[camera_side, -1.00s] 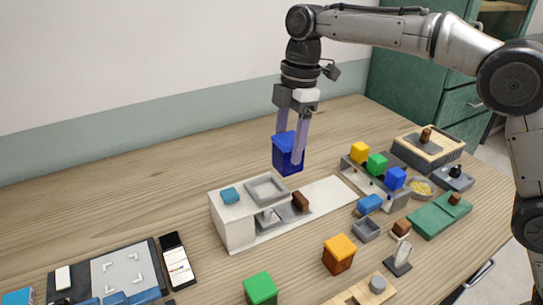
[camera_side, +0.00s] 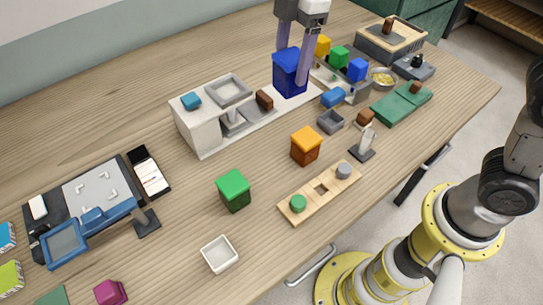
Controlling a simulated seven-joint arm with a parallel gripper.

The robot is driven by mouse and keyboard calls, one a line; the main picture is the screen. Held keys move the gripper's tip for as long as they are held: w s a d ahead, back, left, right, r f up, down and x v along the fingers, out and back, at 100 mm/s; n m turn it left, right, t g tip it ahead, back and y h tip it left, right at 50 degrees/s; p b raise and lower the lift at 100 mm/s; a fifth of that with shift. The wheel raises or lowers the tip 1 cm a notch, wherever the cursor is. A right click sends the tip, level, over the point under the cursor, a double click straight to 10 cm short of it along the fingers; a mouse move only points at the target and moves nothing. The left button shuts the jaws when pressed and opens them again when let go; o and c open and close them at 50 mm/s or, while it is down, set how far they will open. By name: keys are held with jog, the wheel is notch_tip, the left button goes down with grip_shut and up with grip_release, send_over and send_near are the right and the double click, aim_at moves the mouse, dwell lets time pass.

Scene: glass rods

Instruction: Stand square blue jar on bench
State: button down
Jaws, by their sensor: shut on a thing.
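The square blue jar (camera_side: 288,76) shows at the upper middle of the side view, upright, with a slightly wider lid. My gripper (camera_side: 292,66) comes down from above and is shut on the jar, one finger on each side. The jar overlaps the right part of the white base of a scale-like device in the picture. I cannot tell whether its underside touches anything. The wooden bench (camera_side: 80,130) spreads around it, with the other square jars, orange (camera_side: 306,147) and green (camera_side: 234,190), standing in front.
The white device (camera_side: 198,130) with a grey tray is just left of the jar. A grey rack (camera_side: 352,90) with yellow, green and blue blocks is close on the right. A wooden peg board (camera_side: 318,196) and white dish (camera_side: 219,254) lie in front. Bench at back left is clear.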

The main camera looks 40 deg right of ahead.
jog(key=s+d+f, duration=0.1)
jog(key=s+f, duration=0.2)
jog(key=s, duration=0.4)
jog(key=s+f, duration=0.3)
jog(key=s, duration=0.5)
jog(key=shift+n, duration=0.5)
jog(key=shift+w+a+f, duration=1.4)
jog(key=shift+w+f, duration=0.45)
jog(key=shift+f, duration=0.25)
jog(key=shift+w+a+f, duration=1.35)
jog(key=shift+w+f, duration=0.5)
jog(key=shift+f, duration=0.3)
jog(key=shift+w+a+f, duration=1.4)
jog(key=shift+w+f, duration=0.45)
jog(key=shift+f, duration=0.25)
jog(key=shift+f, duration=0.2)
jog(key=shift+c, duration=0.4)
grip_release()
jog(key=shift+r, duration=0.15)
